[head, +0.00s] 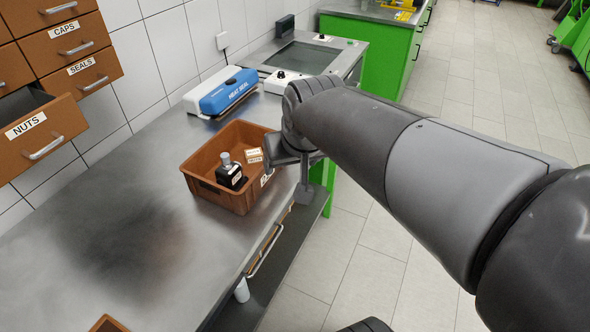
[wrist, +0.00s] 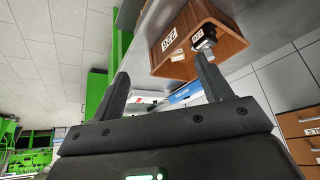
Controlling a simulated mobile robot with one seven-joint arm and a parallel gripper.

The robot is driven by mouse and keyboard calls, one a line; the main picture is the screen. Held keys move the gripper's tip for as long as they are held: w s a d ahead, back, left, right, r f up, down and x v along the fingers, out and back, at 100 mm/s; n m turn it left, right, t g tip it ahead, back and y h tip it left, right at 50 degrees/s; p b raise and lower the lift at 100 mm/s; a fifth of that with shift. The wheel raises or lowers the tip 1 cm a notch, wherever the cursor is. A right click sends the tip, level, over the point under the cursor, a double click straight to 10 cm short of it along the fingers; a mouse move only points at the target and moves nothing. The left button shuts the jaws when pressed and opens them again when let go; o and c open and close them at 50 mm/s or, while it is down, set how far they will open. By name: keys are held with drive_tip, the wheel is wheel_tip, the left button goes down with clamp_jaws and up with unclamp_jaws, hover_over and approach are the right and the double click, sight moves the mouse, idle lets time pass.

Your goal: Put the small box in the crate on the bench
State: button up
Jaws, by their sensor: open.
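The brown crate (head: 215,196) stands on the metal bench, and it also shows in the wrist view (wrist: 228,42). A small orange-brown box with a white label (head: 254,156) is inside the crate, at its right side. A black item with a silver top (head: 230,172) stands in the crate to the left of the box. My gripper (head: 286,178) is at the crate's right side, by the bench's front edge. In the wrist view its two fingers (wrist: 160,70) are apart with nothing held between them. Part of the crate's right wall is hidden behind my gripper.
A blue heat sealer (head: 228,91) stands behind the crate. Brown drawers hang at the left, and the NUTS drawer (head: 40,135) is pulled open. The bench (head: 130,215) is clear left of the crate. A brown object (head: 108,324) shows partly at the bottom edge.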

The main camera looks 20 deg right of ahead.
drive_tip(key=s, duration=0.9)
drive_tip(key=shift+s+f, duration=0.25)
drive_tip(key=shift+f, duration=0.1)
drive_tip(key=shift+d, duration=0.1)
idle(0.6)
